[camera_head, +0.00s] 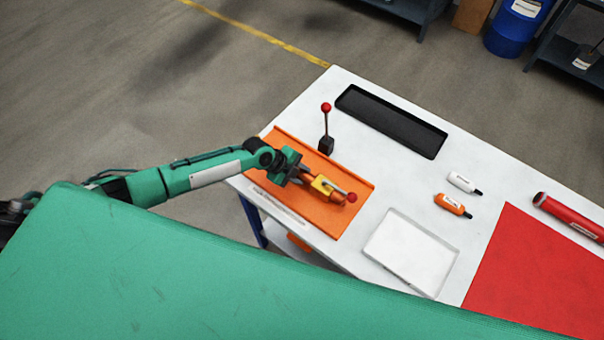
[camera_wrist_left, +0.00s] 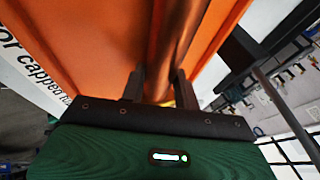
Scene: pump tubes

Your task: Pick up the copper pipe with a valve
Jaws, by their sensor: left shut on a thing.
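The copper pipe with a valve (camera_head: 323,187) shows over the orange tray (camera_head: 346,222) in the head view, with a yellow-orange body and a red ball on its lever. My left gripper (camera_head: 301,175) is shut on its left end. In the left wrist view the shiny copper pipe (camera_wrist_left: 177,40) runs up between the two dark fingers of the same gripper (camera_wrist_left: 158,82), against the orange tray (camera_wrist_left: 95,45). I cannot tell whether the pipe touches the tray or is slightly above it. My right gripper is not in view.
A black lever with a red ball (camera_head: 326,125) stands upright behind the tray. A long black tray (camera_head: 392,121), a white tray (camera_head: 412,253), two small bottles (camera_head: 453,205), a red mat (camera_head: 540,275) and a red cylinder (camera_head: 570,217) are on the white table (camera_head: 415,185).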

